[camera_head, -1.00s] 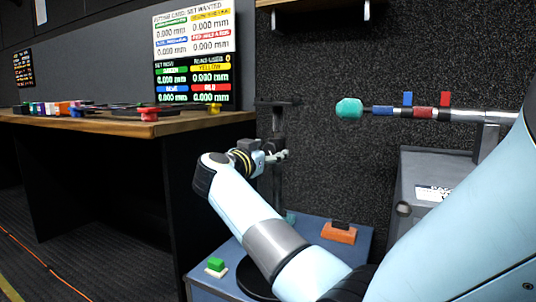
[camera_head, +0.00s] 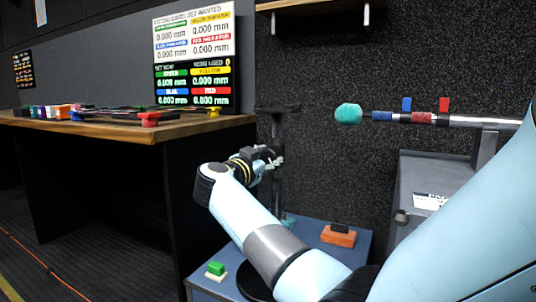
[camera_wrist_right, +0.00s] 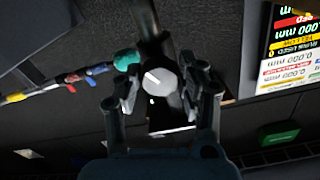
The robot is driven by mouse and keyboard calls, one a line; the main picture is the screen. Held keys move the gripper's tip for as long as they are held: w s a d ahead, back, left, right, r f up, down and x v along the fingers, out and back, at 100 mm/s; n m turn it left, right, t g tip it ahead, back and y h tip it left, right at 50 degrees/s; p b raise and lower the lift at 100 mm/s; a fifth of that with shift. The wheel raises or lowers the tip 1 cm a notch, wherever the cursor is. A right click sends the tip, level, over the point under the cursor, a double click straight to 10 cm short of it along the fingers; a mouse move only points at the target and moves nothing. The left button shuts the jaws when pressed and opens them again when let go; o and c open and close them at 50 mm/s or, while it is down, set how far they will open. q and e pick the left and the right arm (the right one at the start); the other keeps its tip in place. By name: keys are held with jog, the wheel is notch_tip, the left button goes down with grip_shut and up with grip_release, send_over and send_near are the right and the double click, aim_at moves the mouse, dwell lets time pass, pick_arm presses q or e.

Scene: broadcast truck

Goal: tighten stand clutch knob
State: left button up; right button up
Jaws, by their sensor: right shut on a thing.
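A black upright stand (camera_head: 278,185) rises behind the blue-topped base in the head view. My right gripper (camera_head: 272,157) is at the stand's post, about midway up. In the right wrist view a round pale grey knob (camera_wrist_right: 160,82) sits between the two fingers of my right gripper (camera_wrist_right: 158,88), which is shut on it. The knob's link to the stand is dark and hard to make out. My left gripper is not in view.
A boom pole with a teal foam end (camera_head: 349,113) and red and blue clips reaches in from the right. A wooden bench (camera_head: 200,126) with small coloured parts stands left.

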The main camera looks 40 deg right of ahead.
jog(key=m+p, duration=0.3)
jog(key=m, duration=0.2)
jog(key=shift+r+m, duration=0.15)
jog(key=shift+m, duration=0.15)
jog(key=shift+m+p, duration=0.3)
jog(key=shift+m, duration=0.1)
jog(key=m, duration=0.2)
jog(key=shift+w+m, duration=0.1)
jog(key=shift+m, duration=0.3)
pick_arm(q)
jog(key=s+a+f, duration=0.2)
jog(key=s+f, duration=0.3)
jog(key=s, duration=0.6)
pick_arm(e)
jog(key=m, duration=0.9)
jog(key=shift+f+b, duration=0.2)
jog(key=shift+b, duration=0.1)
jog(key=m+b, duration=0.1)
jog(key=m, duration=0.2)
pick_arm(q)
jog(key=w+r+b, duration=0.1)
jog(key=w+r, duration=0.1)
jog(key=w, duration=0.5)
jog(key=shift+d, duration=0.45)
pick_arm(e)
jog(key=shift+r+m, duration=0.1)
jog(key=shift+m, duration=1.3)
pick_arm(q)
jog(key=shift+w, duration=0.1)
